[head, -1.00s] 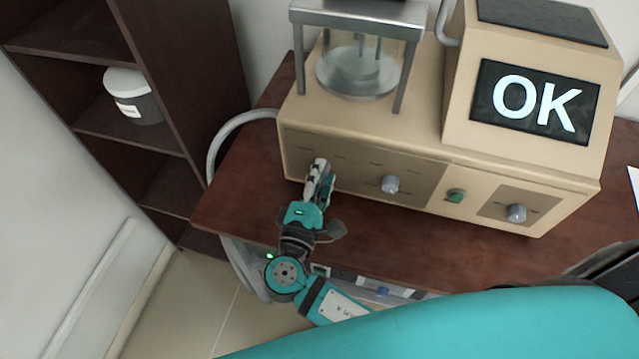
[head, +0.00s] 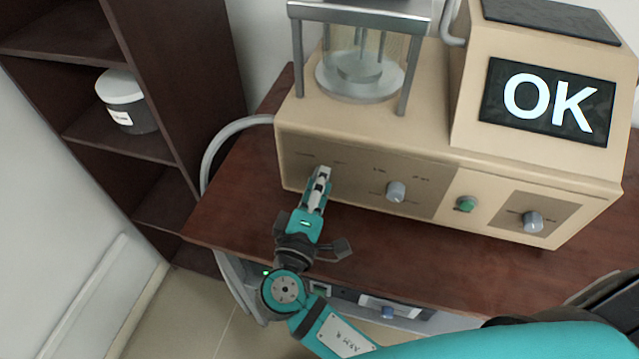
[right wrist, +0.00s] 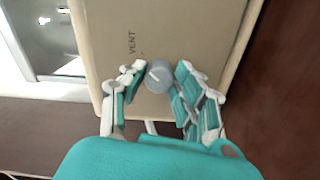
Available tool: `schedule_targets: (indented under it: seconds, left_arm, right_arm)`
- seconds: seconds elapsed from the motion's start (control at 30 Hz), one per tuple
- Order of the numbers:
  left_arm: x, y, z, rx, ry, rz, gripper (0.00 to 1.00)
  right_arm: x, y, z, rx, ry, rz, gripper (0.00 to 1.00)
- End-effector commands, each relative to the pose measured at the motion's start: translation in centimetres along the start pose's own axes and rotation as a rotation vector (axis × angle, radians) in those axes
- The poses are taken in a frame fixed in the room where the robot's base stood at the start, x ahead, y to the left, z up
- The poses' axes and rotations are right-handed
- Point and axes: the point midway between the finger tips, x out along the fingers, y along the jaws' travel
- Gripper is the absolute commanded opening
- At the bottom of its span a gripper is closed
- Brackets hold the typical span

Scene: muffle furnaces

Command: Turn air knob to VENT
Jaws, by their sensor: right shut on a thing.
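The air knob (right wrist: 159,76) is a round grey knob on the tan front panel, with a pale line on its face. The printed word VENT (right wrist: 131,42) stands near it in the right wrist view. My right gripper (right wrist: 157,85) has its fingers on both sides of this knob and is shut on it. In the head view my right gripper (head: 322,176) reaches the left part of the beige machine's front (head: 365,175), and its fingers hide the knob there. My left gripper is not in view.
On the same front are another grey knob (head: 396,191), a green button (head: 466,204) and a knob at right (head: 532,222). A screen (head: 547,102) reads OK. A glass chamber (head: 362,75) stands on top. The wooden table (head: 235,205) is clear in front; a dark shelf (head: 190,90) stands left.

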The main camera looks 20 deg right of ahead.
Motion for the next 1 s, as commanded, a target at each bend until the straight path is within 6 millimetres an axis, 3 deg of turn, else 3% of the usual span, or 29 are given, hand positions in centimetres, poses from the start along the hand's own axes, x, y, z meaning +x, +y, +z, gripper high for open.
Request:
schedule_targets:
  seconds: [0.17, 0.2, 0.37, 0.73, 1.0]
  left_arm:
    - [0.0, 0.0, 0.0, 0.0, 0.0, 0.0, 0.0]
    - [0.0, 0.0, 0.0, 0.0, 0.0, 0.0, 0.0]
    - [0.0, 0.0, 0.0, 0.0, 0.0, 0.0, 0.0]
    - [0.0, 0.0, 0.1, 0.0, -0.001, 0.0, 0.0]
    - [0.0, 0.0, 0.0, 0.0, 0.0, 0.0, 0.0]
  right_arm:
    - [-0.1, -0.2, 0.1, 0.0, -0.001, -0.005, 0.0]
    - [-0.1, -0.2, 0.1, 0.0, -0.001, -0.005, 0.33]
    - [-0.1, -0.1, 0.0, 0.0, -0.001, -0.004, 0.53]
    - [-0.8, -0.1, 0.0, -0.001, 0.0, -0.003, 0.53]
    - [-6.1, -0.2, 0.0, -0.001, 0.001, -0.008, 0.53]
